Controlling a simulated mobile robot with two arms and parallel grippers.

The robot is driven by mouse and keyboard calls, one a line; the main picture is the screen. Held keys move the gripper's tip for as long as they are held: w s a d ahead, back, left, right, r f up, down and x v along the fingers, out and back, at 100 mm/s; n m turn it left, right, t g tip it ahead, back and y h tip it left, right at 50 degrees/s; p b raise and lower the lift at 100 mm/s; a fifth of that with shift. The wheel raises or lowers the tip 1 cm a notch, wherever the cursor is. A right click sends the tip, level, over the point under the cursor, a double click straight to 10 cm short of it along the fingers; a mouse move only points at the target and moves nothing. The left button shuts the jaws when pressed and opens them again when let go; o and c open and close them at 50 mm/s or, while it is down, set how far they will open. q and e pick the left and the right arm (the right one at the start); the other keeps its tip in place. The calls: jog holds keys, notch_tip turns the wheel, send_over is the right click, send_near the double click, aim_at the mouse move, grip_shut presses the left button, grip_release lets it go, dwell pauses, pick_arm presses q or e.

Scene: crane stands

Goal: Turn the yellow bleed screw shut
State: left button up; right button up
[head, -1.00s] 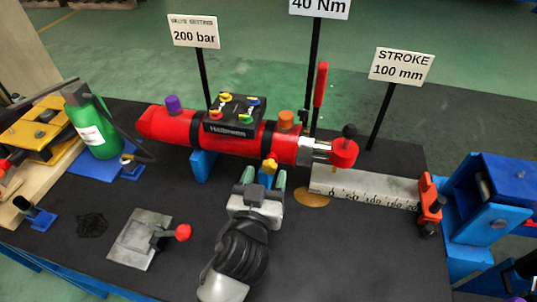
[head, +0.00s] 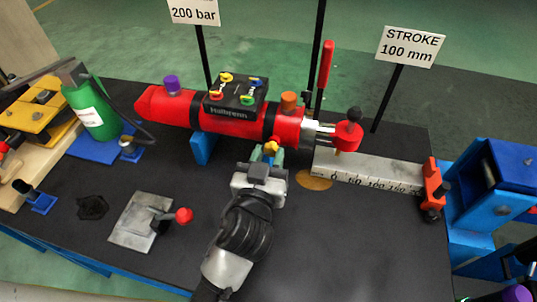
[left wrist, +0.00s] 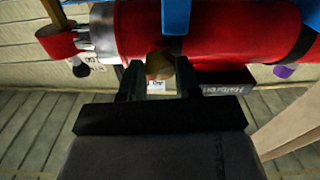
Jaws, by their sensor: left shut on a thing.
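The yellow bleed screw (head: 272,148) sticks out of the near side of the red cylinder (head: 170,106), towards its right end. My left gripper (head: 269,153) comes in from the front of the bench and is shut on this screw. In the left wrist view the screw (left wrist: 160,66) shows as a dull yellow knob between the two dark fingers, right against the red body. The screw's inner end is hidden. My right gripper is not in view.
A black valve block (head: 232,104) sits on the cylinder. A red-knobbed lever plate (head: 135,222) lies front left, and a green bottle (head: 93,112) stands further left. A stroke scale (head: 365,168) runs right of the gripper.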

pick_arm(q)
jog(key=shift+m, duration=0.3)
jog(key=m+p, duration=0.2)
jog(key=m, duration=0.1)
jog(key=shift+r, duration=0.15)
jog(key=shift+m+p, duration=0.65)
jog(key=shift+m, duration=0.95)
jog(key=o, duration=0.9)
jog(key=shift+d, duration=0.1)
jog(key=shift+o, duration=0.2)
jog(key=shift+s+f, duration=0.1)
jog(key=shift+f, duration=0.1)
